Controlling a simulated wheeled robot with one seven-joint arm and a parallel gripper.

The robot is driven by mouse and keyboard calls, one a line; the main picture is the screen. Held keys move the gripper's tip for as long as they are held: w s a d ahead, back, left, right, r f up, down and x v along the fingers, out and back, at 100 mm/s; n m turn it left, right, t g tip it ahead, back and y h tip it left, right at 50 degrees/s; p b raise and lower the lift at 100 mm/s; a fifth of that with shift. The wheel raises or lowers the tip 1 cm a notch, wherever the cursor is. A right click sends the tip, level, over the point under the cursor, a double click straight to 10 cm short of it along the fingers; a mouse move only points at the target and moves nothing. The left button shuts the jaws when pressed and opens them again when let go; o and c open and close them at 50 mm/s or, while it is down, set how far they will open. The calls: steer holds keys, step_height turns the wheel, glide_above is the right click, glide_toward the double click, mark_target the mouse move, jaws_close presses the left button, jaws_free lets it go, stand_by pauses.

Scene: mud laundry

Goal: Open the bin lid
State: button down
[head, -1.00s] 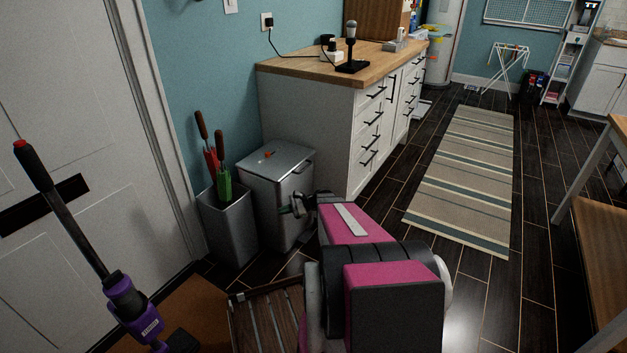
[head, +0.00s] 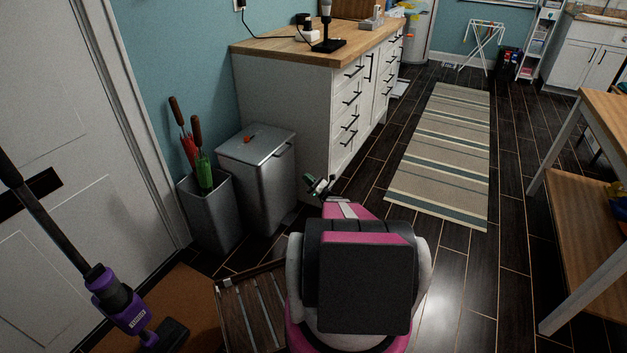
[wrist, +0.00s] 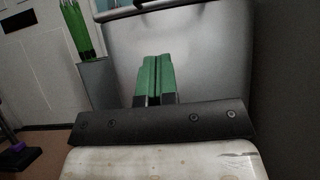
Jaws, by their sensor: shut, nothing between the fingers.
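The grey metal bin (head: 266,192) stands against the white cabinet's end, its lid (head: 250,150) lying flat and shut. A small orange-red thing (head: 249,138) is on the lid. My gripper (head: 312,182) is just right of the bin in the head view, in front of the cabinet. In the wrist view the bin's smooth front (wrist: 205,60) fills most of the picture, with the lid's edge near the top. My green gripper fingers (wrist: 155,72) are together and empty, pointing at that front. Whether they touch it I cannot tell.
A grey umbrella stand (head: 210,215) with red and green umbrellas is left of the bin. The white cabinet (head: 285,110) is right behind. A slatted wooden thing (head: 250,310) and a purple vacuum (head: 125,305) are low left. Dark floor and a striped rug (head: 440,150) lie right.

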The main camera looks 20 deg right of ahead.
steer(key=w+a+r, duration=0.4)
steer(key=w+r, duration=0.1)
steer(key=r, duration=0.2)
steer(key=shift+w+r, duration=0.15)
steer(key=shift+r, duration=0.25)
step_height(320, 180, up, 9)
steer(key=g+h, duration=0.2)
steer(key=shift+w+a+g, duration=0.25)
steer(key=shift+a+g, duration=0.05)
stand_by(0.9)
stand_by(1.3)
